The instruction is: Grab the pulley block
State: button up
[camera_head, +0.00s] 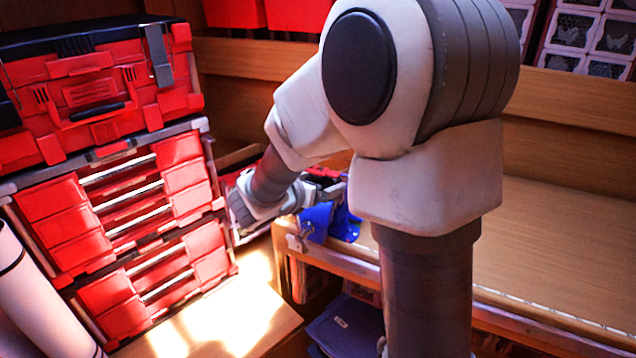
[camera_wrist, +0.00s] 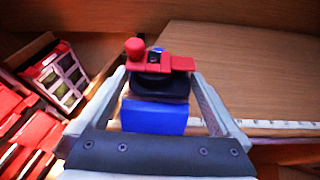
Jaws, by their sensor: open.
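A red and black piece with a rounded red knob, which looks like the pulley block (camera_wrist: 147,84), sits near the wooden bench edge in the wrist view. A plain blue block-like thing (camera_wrist: 155,117) shows just nearer, below it in the picture; I cannot tell whether the two are one object. My gripper (camera_wrist: 159,79) is open, with one finger on each side of the red and black piece. Contact cannot be told. In the head view my gripper (camera_head: 333,188) is partly hidden by my arm, above the blue thing (camera_head: 317,221) at the bench corner.
A red tool chest (camera_head: 130,205) with several drawers stands at the left. The wooden bench top (camera_head: 570,240) is clear to the right, with a metal-trimmed front edge. A case with clear compartments (camera_wrist: 62,78) lies left of my gripper. Blue items lie on a lower shelf.

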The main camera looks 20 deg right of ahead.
jog(key=shift+x, duration=1)
jog(key=shift+r, duration=0.1)
grip_shut()
